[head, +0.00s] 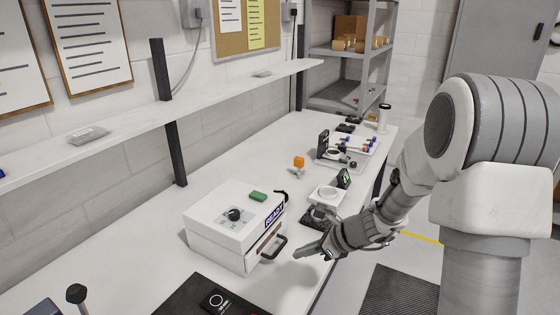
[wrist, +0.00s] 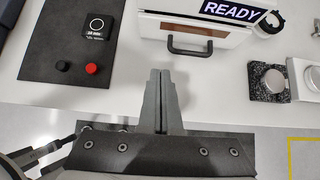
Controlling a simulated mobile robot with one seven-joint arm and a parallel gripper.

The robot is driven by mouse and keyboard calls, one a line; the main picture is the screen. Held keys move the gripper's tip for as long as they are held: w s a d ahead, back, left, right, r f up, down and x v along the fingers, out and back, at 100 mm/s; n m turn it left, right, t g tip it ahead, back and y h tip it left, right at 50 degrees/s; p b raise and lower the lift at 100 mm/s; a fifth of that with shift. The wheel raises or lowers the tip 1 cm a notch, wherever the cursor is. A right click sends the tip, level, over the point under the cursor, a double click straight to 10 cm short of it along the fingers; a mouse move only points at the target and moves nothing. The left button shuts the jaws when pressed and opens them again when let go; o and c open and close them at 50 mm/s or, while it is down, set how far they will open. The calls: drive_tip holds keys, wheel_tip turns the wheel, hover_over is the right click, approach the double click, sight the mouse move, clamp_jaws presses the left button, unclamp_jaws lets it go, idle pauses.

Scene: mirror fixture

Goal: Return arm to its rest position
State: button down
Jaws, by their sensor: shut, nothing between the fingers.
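My gripper (head: 310,250) is at the end of my arm, over the front part of the white bench, close to the handle side of a white box marked READY (head: 225,238). In the wrist view my gripper (wrist: 160,74) has its two fingers together with nothing between them. The box's dark handle (wrist: 192,46) is ahead of the fingertips and looks apart from them. My arm (head: 400,185) reaches from the right side of the head view down and left to the bench.
A dark mat (wrist: 60,45) with a black square block (wrist: 98,25) and a red knob (wrist: 91,69) lies left of the fingers. Small instruments (head: 330,192) stand along the bench beyond the box. A wall shelf (head: 210,92) runs behind. Floor lies before the bench.

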drive_tip(key=s+a+r+n+h, duration=0.1)
drive_tip(key=s+a+r+n, duration=0.1)
drive_tip(key=s+r+n, duration=0.5)
drive_tip(key=s+d+r+n+h, duration=0.3)
drive_tip(key=s+r+n, duration=0.3)
drive_tip(key=s+n, duration=0.2)
drive_tip(key=s+d+r+n+t+h, duration=0.1)
drive_tip(key=s+d+r+n+h, duration=0.2)
drive_tip(key=s+n, duration=0.6)
wheel_tip(320, 180, up, 3)
drive_tip(key=d, duration=0.2)
drive_tip(key=shift+d+r+h, duration=0.15)
drive_tip(key=shift+d+h, duration=0.2)
drive_tip(key=shift+h, duration=0.05)
